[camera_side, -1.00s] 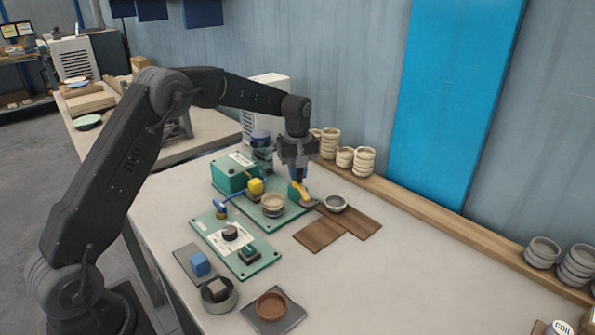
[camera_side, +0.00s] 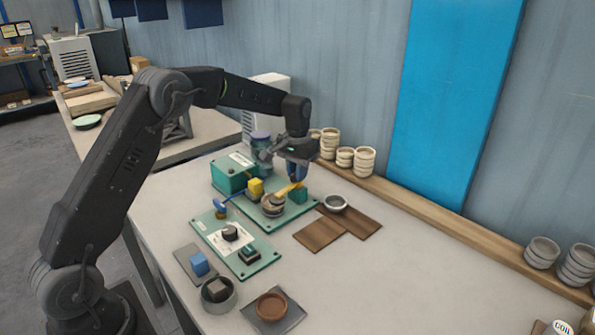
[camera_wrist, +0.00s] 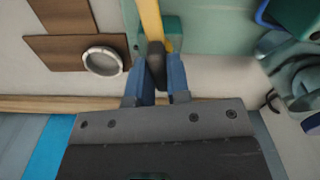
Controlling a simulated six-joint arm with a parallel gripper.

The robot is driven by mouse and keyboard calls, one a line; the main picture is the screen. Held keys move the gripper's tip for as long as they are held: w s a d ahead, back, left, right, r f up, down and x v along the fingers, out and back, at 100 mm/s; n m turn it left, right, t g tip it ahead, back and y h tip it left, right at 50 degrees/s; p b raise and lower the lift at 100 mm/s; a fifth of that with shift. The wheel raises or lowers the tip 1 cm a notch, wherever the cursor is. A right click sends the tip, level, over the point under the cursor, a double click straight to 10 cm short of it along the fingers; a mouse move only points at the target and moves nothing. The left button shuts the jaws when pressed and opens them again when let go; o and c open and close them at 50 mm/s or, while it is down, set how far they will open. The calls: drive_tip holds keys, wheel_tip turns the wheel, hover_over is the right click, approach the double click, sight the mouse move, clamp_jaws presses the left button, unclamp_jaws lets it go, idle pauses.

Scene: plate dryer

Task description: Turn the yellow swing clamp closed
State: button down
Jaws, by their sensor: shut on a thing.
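The yellow swing clamp (camera_side: 287,190) is a bar mounted by a small green block (camera_side: 299,196) on the green base plate (camera_side: 262,222). In the side view its bar points left, with its far end over the cream bowl (camera_side: 272,208); I cannot tell whether it touches the bowl. My gripper (camera_side: 296,179) is at the clamp's block end. In the wrist view the yellow bar (camera_wrist: 151,22) runs out of the top edge, and my gripper (camera_wrist: 158,80) is shut on the clamp's dark end piece (camera_wrist: 156,55). The bar's far end is out of that view.
A yellow block (camera_side: 256,186) and a blue lever (camera_side: 229,199) stand left of the bowl. A grey ring-like bowl (camera_side: 335,203) sits by wooden boards (camera_side: 320,235) to the right. Stacked bowls (camera_side: 363,161) line the back ledge.

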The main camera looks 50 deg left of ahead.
drive_tip(key=shift+m, duration=1.1)
drive_tip(key=c, duration=1.1)
unclamp_jaws()
wheel_tip(320, 180, up, 14)
drive_tip(key=shift+f, duration=0.1)
